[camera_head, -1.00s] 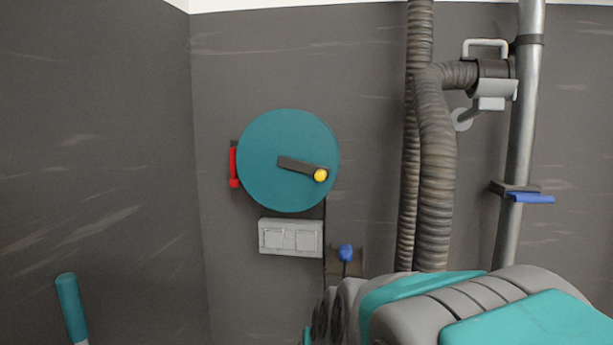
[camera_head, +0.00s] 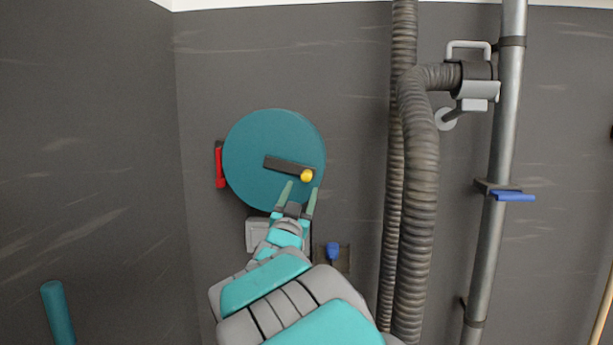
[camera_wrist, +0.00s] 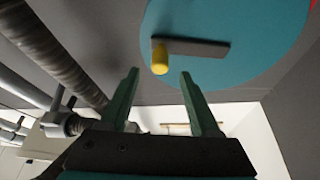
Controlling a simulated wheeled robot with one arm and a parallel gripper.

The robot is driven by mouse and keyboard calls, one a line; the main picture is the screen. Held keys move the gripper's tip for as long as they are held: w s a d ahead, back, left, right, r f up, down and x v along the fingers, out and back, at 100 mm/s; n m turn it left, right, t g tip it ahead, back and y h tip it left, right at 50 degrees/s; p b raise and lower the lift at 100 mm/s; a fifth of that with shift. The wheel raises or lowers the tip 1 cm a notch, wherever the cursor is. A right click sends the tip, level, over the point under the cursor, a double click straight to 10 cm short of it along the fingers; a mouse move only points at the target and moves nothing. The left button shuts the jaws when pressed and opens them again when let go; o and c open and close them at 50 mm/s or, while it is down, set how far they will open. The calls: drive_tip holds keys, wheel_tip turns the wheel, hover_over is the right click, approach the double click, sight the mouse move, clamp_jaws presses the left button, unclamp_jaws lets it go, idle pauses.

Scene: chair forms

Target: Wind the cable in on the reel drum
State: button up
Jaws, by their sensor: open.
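The reel drum is a teal disc (camera_head: 250,150) on the dark wall, seen face on in the head view; it also shows at the top of the wrist view (camera_wrist: 225,60). A dark crank arm (camera_head: 283,164) lies across its face, ending in a yellow knob (camera_head: 307,176) at the right. The knob also shows in the wrist view (camera_wrist: 160,59). My gripper (camera_head: 301,188) is open and empty, its two green fingers reaching up just below the knob. In the wrist view the knob is beyond the fingertips (camera_wrist: 160,75), between their lines. I cannot make out the cable for certain.
A red lever (camera_head: 220,168) sits at the drum's left edge. A grey switch box (camera_head: 258,235), partly behind my arm, and a blue knob (camera_head: 332,251) are below. Ribbed hoses (camera_head: 418,190) and a metal pipe (camera_head: 497,200) with a blue handle (camera_head: 513,197) stand right.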

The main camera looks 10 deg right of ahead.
sight(305, 180)
drive_tip(key=shift+p+x, duration=0.55)
drive_tip(key=shift+x, duration=3.05)
clamp_jaws()
